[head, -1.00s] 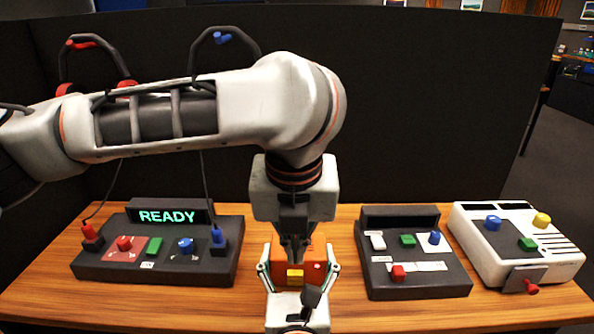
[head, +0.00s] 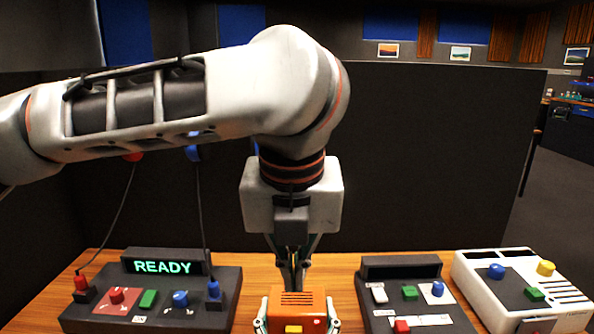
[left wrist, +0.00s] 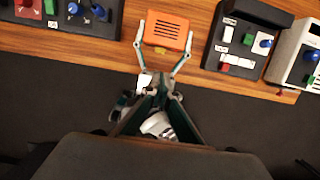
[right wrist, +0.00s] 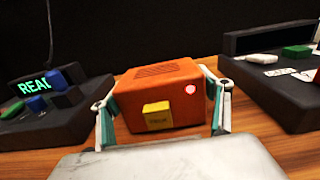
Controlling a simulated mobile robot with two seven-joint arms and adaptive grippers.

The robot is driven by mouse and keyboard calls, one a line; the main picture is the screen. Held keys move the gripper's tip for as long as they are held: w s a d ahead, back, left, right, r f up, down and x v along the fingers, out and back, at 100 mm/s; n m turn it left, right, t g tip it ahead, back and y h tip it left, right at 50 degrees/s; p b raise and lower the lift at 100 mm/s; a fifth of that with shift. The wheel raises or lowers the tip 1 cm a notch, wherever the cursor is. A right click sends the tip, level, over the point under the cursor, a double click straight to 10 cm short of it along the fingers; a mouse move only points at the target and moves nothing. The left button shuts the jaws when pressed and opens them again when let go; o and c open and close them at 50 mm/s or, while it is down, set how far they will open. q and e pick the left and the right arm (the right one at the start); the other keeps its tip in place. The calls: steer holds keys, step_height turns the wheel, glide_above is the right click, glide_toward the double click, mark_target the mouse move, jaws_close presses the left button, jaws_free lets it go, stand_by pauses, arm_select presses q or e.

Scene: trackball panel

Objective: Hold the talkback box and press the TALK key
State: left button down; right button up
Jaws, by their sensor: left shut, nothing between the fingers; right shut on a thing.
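The orange talkback box (head: 287,302) sits upright at the front middle, with slots on top. Its yellow TALK key (right wrist: 157,115) and a glowing pinkish-red lamp (right wrist: 190,89) are on the face toward me. My right gripper (right wrist: 163,108) is shut on the box, one finger on each side. It also shows at the bottom edge of the head view (head: 297,324). My left gripper (head: 293,287) points down with its fingers together and empty, above or just in front of the box; the exact gap is unclear. The box also shows in the left wrist view (left wrist: 166,30).
A dark panel with a READY display (head: 162,267) stands left, with cables plugged in. A second dark panel (head: 455,318) and a white panel (head: 492,305) stand right. A black partition (head: 430,170) rises behind. Bare wood (head: 250,268) shows between the panels.

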arm_select(q)
steer(key=v, duration=0.3)
steer(key=shift+r, duration=0.2)
stand_by(0.3)
arm_select(e)
steer(key=o, duration=1.1)
steer(key=shift+c, duration=0.2)
arm_select(q)
steer(key=shift+r, duration=0.1)
arm_select(e)
steer(key=shift+r, duration=0.1)
arm_select(q)
steer(key=s+r+t+p, duration=0.1)
steer(key=r+p, duration=0.3)
steer(key=r, duration=0.5)
steer(key=s+r+t+p, duration=0.1)
steer(key=s+r+p, duration=0.3)
steer(key=r, duration=0.5)
steer(key=shift+p, duration=0.6)
arm_select(e)
step_height(320, 180, up, 13)
arm_select(q)
steer(key=shift+w, duration=0.1)
arm_select(e)
steer(key=shift+o, duration=0.6)
steer(key=shift+r, duration=0.1)
arm_select(q)
steer(key=shift+r, duration=0.15)
